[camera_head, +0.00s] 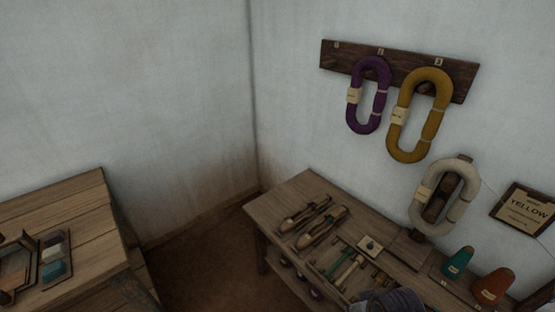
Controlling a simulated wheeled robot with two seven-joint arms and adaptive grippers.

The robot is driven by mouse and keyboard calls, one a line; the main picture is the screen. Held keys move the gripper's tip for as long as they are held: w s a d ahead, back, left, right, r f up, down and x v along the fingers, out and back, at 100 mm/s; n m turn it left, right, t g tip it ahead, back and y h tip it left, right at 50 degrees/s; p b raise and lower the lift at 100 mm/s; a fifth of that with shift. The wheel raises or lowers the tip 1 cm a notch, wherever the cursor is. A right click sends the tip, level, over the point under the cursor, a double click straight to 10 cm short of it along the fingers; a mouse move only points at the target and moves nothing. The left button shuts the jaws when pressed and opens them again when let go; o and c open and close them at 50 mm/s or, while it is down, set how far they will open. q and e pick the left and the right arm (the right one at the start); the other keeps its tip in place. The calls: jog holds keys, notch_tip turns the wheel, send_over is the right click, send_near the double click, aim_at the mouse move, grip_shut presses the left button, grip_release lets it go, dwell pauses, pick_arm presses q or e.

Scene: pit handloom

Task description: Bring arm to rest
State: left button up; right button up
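Neither of my grippers can be made out in the head view. No arm shows clearly either, so I cannot see what pose the arms are in or whether they hold anything.
A wooden table (289,204) at right bears shuttles (322,225), a tool tray (343,262) and teal (458,262) and orange (492,286) cones. Purple (359,115) and yellow (403,142) hanks hang on a wall rack (338,50); a cream hank (423,190) hangs lower. Another table (75,205) stands left.

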jog(key=s+f+g, duration=0.1)
jog(key=s+f, duration=0.2)
jog(key=f, duration=2.9)
jog(key=s+d+f, duration=0.2)
jog(key=s+f, duration=0.7)
jog(key=s, duration=0.2)
jog(key=s+d+f+g, duration=0.1)
jog(key=s+d+f, duration=0.2)
jog(key=s+f, duration=0.7)
jog(key=shift+s+f, duration=0.15)
jog(key=shift+s, duration=0.35)
jog(key=shift+s+d, duration=0.1)
